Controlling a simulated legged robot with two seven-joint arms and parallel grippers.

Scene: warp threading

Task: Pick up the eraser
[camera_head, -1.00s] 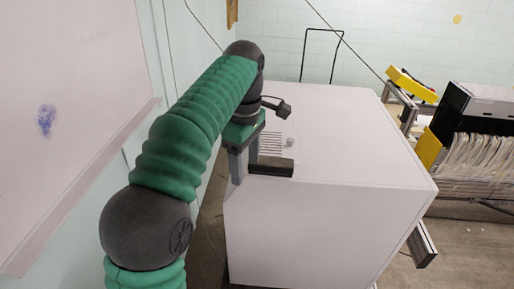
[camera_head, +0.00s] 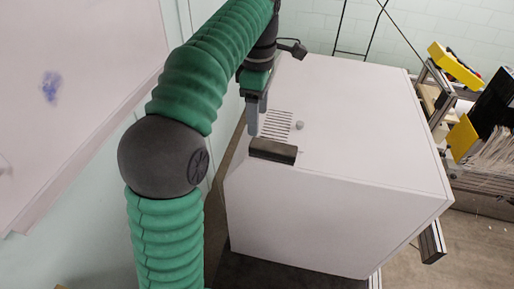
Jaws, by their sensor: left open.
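The eraser (camera_head: 273,151) is a dark block with a lighter brown top. It lies at the near left edge of the top of a large white box (camera_head: 350,130). My left gripper (camera_head: 257,122) points down with its two grey fingers open, just behind and to the left of the eraser. The fingers look apart from the eraser, and nothing is between them. My green left arm comes in from the left. My right gripper is not in view.
A whiteboard (camera_head: 75,90) with a blue smudge hangs at the left. Yellow and black equipment (camera_head: 462,140) stands at the right. The rest of the box top is clear.

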